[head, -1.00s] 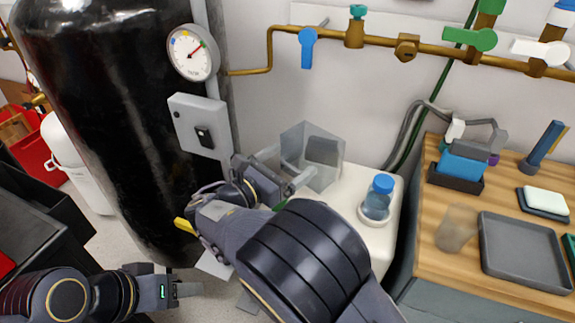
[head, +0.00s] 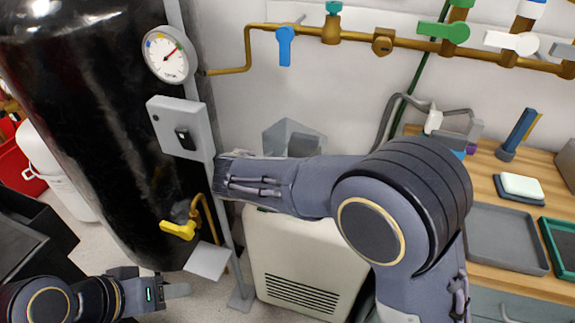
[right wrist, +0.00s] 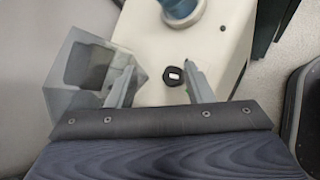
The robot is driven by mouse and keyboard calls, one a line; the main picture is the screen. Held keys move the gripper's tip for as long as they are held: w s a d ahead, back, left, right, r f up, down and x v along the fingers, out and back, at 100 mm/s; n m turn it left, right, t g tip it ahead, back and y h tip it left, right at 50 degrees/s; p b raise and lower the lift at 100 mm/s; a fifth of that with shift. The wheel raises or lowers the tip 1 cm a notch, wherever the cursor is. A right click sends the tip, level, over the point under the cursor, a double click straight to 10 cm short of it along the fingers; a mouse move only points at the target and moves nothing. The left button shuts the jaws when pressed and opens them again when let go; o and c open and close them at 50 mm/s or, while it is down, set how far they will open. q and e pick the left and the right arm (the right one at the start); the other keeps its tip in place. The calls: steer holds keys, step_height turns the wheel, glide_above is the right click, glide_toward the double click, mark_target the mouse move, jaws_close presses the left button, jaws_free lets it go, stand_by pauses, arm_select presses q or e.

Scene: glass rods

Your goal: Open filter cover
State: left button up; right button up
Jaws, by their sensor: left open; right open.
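A clear, tinted box-like cover (head: 292,138) sits at the back of a white cabinet (head: 300,245) in the head view; I cannot tell for sure that it is the filter cover. In the head view my right forearm hides this gripper. My left gripper (head: 178,290) is open and empty at the lower left, near the floor.
A black tank (head: 90,120) with a gauge (head: 166,54) and a grey switch box (head: 182,128) stands left. A yellow-handled valve (head: 178,230) is low beside it. A blue vessel (right wrist: 180,10) stands on the white top. A wooden bench with a grey tray (head: 503,240) is right.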

steer(key=m+y, duration=0.1)
steer(key=m, duration=0.1)
steer(key=d+m+g+y, duration=0.1)
steer(key=m, duration=0.1)
steer(key=w+f+m+g+y, duration=0.1)
steer(key=m, duration=0.1)
steer(key=shift+d+y, duration=0.2)
steer(key=shift+y, duration=0.2)
steer(key=shift+c, duration=1.2)
steer(key=m+y, duration=0.2)
steer(key=w+r+m, duration=0.1)
steer(key=m, duration=0.1)
steer(key=shift+g+y, duration=0.4)
steer(key=shift+c, duration=1.1)
steer(key=w+r+m+y, duration=0.1)
steer(key=r+m, duration=0.1)
steer(key=m, duration=0.1)
steer(key=w+r+m+y, duration=0.1)
steer(key=r+m+y, duration=0.1)
steer(key=w+d+r+m+t+y, duration=0.1)
steer(key=r+m, duration=0.1)
steer(key=m, duration=0.1)
steer(key=shift+w+m+y, duration=0.15)
steer(key=shift+m+y, duration=0.15)
steer(key=shift+y, duration=0.1)
jaws_close()
steer(key=w+b+x, duration=0.1)
steer(key=x, duration=0.8)
steer(key=shift+a+m+b, duration=0.3)
steer(key=shift+m+b, duration=0.1)
